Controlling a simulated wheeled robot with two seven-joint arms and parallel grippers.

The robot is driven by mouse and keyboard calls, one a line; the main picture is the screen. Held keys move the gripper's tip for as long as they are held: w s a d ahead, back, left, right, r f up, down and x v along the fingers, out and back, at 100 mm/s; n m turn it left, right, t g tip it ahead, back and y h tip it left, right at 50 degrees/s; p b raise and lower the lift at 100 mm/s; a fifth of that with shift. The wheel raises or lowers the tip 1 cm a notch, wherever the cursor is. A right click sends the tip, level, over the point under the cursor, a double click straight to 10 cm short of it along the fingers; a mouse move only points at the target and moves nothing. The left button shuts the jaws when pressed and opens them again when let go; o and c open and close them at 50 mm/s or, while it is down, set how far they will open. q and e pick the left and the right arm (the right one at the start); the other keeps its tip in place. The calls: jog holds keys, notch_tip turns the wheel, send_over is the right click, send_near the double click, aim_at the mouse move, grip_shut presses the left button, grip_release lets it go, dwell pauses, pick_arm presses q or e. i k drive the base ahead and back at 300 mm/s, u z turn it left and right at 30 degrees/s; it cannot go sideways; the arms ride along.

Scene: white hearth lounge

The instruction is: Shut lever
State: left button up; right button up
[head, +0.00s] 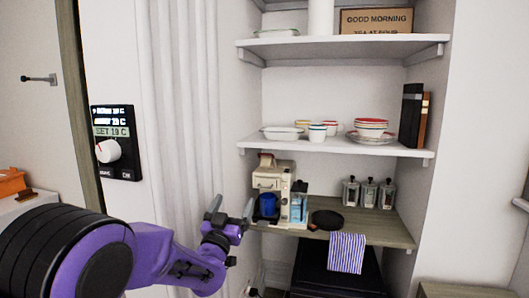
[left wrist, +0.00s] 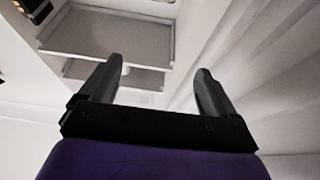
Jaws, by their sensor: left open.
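A cream coffee machine (head: 268,181) with a blue part (head: 267,204) at its front stands on the wooden counter in the alcove. I cannot make out a separate lever on it at this size. A dark lever-like handle (head: 40,79) sticks out from the pale panel at the far left. My left gripper (head: 230,207) is open and empty, and in the head view it appears just left of and below the coffee machine. In the left wrist view its two fingers (left wrist: 159,68) stand wide apart with nothing between them. My right gripper is not in view.
A dark round pan (head: 327,220) and several glass jars (head: 369,194) share the wooden counter (head: 383,228). A striped towel (head: 347,253) hangs below its edge. Shelves (head: 345,146) with dishes are above. A control panel with a white knob (head: 108,151) is on the left wall.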

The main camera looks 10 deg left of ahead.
aim_at(266, 161)
jog(key=i, duration=1.1)
jog(key=z, duration=0.05)
